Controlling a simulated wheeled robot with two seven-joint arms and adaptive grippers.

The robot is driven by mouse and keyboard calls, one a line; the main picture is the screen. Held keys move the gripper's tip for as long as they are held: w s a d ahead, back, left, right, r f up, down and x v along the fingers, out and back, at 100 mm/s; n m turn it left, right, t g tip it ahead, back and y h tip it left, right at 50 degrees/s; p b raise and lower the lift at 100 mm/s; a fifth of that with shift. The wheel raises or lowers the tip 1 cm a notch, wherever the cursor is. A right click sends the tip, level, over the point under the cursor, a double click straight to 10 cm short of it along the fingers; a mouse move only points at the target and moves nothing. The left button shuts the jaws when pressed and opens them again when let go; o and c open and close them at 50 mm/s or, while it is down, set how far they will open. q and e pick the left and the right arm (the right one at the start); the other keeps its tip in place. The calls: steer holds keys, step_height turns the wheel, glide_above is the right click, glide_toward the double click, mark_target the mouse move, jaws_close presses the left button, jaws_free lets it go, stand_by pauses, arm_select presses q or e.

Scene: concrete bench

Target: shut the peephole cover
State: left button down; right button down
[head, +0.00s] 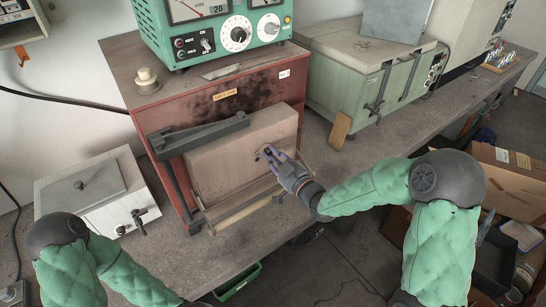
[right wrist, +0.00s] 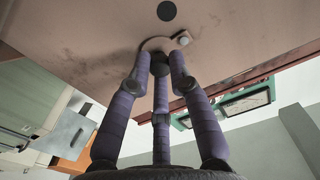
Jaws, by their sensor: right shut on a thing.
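The furnace door (head: 230,160) is a pale block on the front of the red furnace (head: 205,103). In the right wrist view a round dark peephole (right wrist: 167,11) shows in the door face, uncovered. The peephole cover (right wrist: 152,43) is a pinkish plate beside the hole, with a small pale stud (right wrist: 183,40) near it. My right gripper (head: 272,154) is at the door face. In the right wrist view its purple fingers (right wrist: 160,62) are closed together on a dark knob at the cover, which they partly hide. My left gripper is out of view; only my left arm shows.
A dark latch bar (head: 200,134) crosses the upper left of the door, and a rail (head: 240,213) runs below it. A white box (head: 90,195) stands left, a green chest (head: 365,75) right. A green instrument (head: 215,25) sits on the furnace.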

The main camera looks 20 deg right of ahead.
steer(key=f+m+b, duration=0.1)
steer(key=m, duration=0.3)
steer(key=a+f+m+b, duration=0.1)
steer(key=m, duration=0.4)
steer(key=f+m+b, duration=0.1)
steer(key=m, duration=0.3)
steer(key=shift+s+a+m, duration=0.3)
steer(key=shift+a+m, duration=0.05)
steer(key=shift+m, duration=0.05)
steer(key=m, duration=0.3)
steer(key=a+m, duration=0.1)
steer(key=m, duration=0.1)
steer(key=shift+s+a+f, duration=0.1)
steer(key=shift+s+f, duration=0.05)
steer(key=shift+s, duration=0.1)
steer(key=c, duration=1.1)
jaws_free()
steer(key=shift+a, duration=0.1)
steer(key=v, duration=1.2)
